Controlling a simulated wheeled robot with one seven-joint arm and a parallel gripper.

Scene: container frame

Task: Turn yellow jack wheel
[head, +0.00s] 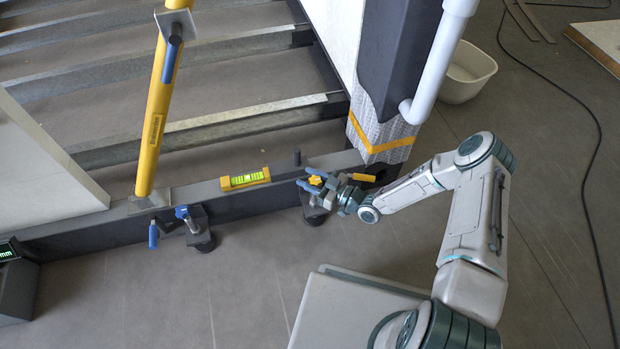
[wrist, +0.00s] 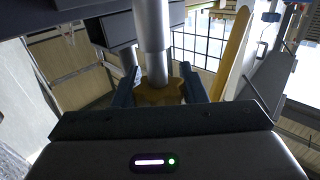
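The yellow jack wheel (head: 315,181) sits on a dark jack at the right end of the dark beam. It is a lobed knob around a grey vertical post, and it also shows in the wrist view (wrist: 158,92). My gripper (head: 305,178) reaches in from the right, with its blue fingers on either side of the wheel. In the wrist view, my gripper (wrist: 158,85) has one finger close to each side of the wheel. I cannot tell whether the fingers touch it.
A yellow spirit level (head: 245,179) lies on the dark beam (head: 275,192). A second jack with a blue wheel (head: 182,211) and a leaning yellow prop (head: 155,105) stand at the left. A dark column (head: 393,55) with a white pipe (head: 437,65) rises behind my gripper. The front floor is mostly clear.

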